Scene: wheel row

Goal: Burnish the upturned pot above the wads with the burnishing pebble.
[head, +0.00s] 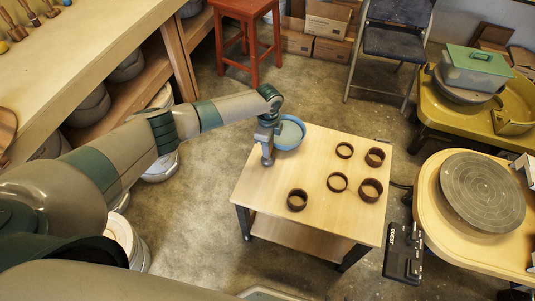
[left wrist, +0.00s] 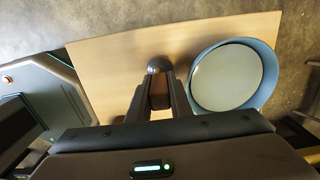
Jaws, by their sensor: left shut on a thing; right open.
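My left gripper (head: 267,152) is over the left part of a small wooden table, beside a blue bowl (head: 291,132). In the left wrist view its fingers (left wrist: 160,95) are shut on a brown piece with a round grey end (left wrist: 160,65), which looks like the burnishing pebble. The bowl, with a pale round surface inside, also shows there (left wrist: 262,80), just right of the fingers and apart from them. Several dark brown rings stand on the table, among them one near the front (head: 297,200). I cannot pick out an upturned pot or wads. My right gripper is out of view.
The wooden table (head: 265,190) has bare room at its middle and front left. A round grey wheel head (head: 483,190) is at the right, a black control box (head: 403,252) near the table's front right corner. A red stool (head: 246,35) and dark chair (head: 396,40) stand behind.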

